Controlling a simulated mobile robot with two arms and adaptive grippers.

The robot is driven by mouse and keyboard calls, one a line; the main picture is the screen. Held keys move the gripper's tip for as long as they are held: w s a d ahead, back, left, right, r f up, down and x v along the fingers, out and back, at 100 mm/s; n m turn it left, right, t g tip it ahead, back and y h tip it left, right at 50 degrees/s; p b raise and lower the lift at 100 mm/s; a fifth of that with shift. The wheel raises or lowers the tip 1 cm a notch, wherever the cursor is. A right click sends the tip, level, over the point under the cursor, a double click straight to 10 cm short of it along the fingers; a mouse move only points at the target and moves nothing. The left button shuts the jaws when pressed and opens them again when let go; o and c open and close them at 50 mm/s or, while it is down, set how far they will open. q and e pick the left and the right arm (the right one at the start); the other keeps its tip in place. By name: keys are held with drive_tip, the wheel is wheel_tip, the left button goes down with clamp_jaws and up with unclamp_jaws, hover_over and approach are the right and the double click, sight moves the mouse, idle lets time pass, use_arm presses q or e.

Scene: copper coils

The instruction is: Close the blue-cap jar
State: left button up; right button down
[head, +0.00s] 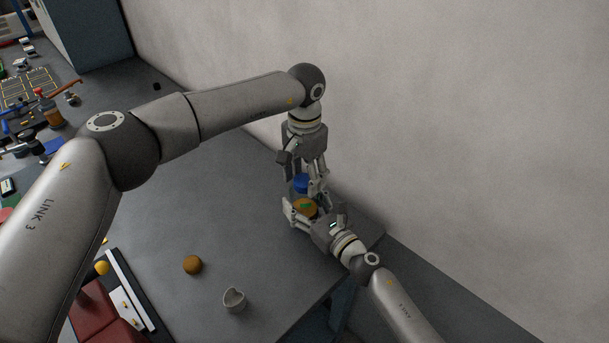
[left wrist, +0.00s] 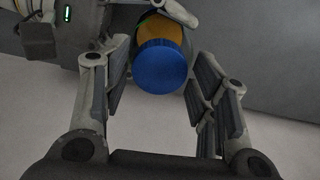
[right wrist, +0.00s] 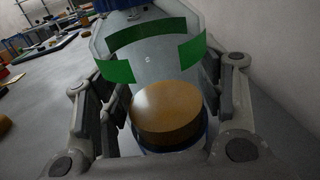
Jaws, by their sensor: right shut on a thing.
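The clear jar with orange-brown contents (head: 305,208) is at the far right part of the table. My right gripper (head: 303,200) is shut on it from the right. In the right wrist view the jar (right wrist: 160,65) shows green label strips and a brown round mass (right wrist: 168,110) inside. The blue cap (head: 302,183) is at the jar's upper end, below my left gripper (head: 306,176). In the left wrist view the blue cap (left wrist: 162,66) lies between the left finger pads, with small gaps beside it. Whether it is seated on the jar is unclear.
A red case (head: 103,318) lies at the near left. Tools and parts crowd the far left. A pale wall (head: 450,120) rises behind the table.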

use_arm(q)
drive_tip(key=shift+o, duration=0.4)
drive_tip(key=shift+r, duration=2.25)
drive_tip(key=shift+c, duration=0.4)
